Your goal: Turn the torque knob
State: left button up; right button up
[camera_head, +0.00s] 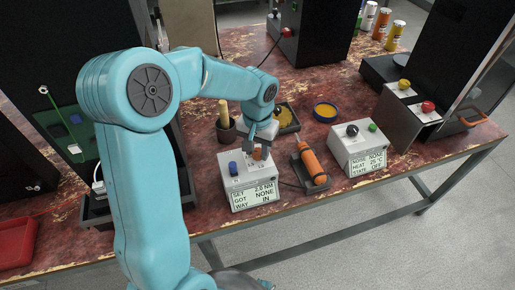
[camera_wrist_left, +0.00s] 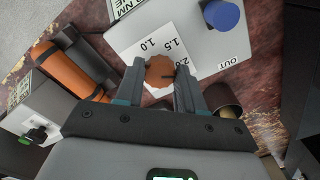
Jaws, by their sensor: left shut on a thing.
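The torque knob, a small orange-brown dial, shows in the wrist view (camera_wrist_left: 159,72) on the white face of a control box (camera_head: 236,186). Printed marks 1.0, 1.5 and 2.0 surround it, and a dark line on its top points to the right side. My left gripper (camera_head: 262,151) reaches down onto the box, its two fingers on opposite sides of the knob in the wrist view. It is shut on the knob, which is mostly hidden in the head view. The box's display reads SET 2.0 NM, GOT NONE, WAY IN. My right gripper is not seen.
A blue knob (camera_head: 233,168) sits beside the torque knob on the same box. An orange screwdriver (camera_head: 313,163) lies in a holder to the right, before another control box (camera_head: 357,148). A brown cup (camera_head: 226,131) stands behind. A red tray (camera_head: 14,243) is far left.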

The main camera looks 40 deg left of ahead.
aim_at(257, 152)
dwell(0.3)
pick_arm(q)
jog(key=o, duration=1)
notch_tip(257, 152, up, 16)
jog(key=shift+r+p, duration=0.15)
jog(key=shift+p, duration=0.95)
